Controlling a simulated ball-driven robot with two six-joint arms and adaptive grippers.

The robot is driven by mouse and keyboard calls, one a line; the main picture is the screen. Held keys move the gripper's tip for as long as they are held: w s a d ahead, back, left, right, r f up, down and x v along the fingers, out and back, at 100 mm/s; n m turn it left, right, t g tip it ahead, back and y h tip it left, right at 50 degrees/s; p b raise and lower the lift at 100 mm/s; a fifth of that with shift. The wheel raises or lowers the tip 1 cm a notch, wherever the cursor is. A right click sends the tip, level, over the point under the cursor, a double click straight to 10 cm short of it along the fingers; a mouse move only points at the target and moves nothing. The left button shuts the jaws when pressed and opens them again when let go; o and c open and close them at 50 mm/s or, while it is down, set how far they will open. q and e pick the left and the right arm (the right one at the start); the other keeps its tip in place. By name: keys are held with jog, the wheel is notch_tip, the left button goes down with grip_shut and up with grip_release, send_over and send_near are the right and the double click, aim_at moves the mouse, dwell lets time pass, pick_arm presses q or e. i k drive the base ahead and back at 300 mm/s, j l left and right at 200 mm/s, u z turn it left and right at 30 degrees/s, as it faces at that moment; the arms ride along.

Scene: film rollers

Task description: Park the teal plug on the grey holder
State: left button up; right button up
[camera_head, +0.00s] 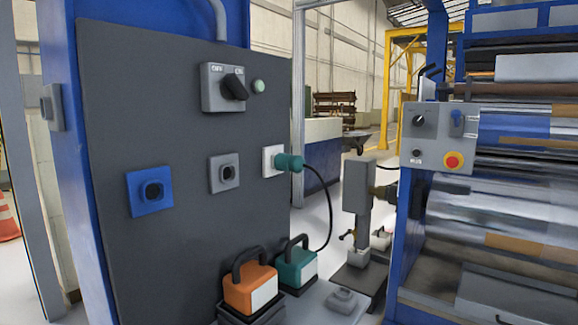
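The teal plug (290,163) sits in a white socket (268,162) at the right edge of the dark panel. Its black cable (327,205) loops down toward a teal box with a dark handle (297,266). A grey square holder (214,174) with a dark round opening is on the panel, left of the white socket; its opening looks empty. A blue square fitting (135,198) with a similar opening is further left. Neither of my grippers shows in the head view.
A grey rotary switch (213,88) and a pale green button (259,87) are above. An orange box (250,285) and a small grey fitting (342,299) are below. A grey post (357,190) and the roller machine (500,205) stand at right.

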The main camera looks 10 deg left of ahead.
aim_at(294, 164)
jog(key=i+l+u, duration=0.1)
jog(key=u, duration=0.4)
jog(key=i+l+u, duration=0.1)
jog(key=l+u, duration=0.15)
jog(key=u, duration=0.2)
jog(key=i+l+u, duration=0.2)
jog(key=l+u, duration=0.15)
jog(key=l, duration=0.75)
jog(key=l+u, duration=0.35)
jog(key=l, duration=1.6)
jog(key=i+l, duration=0.1)
jog(key=l, duration=0.75)
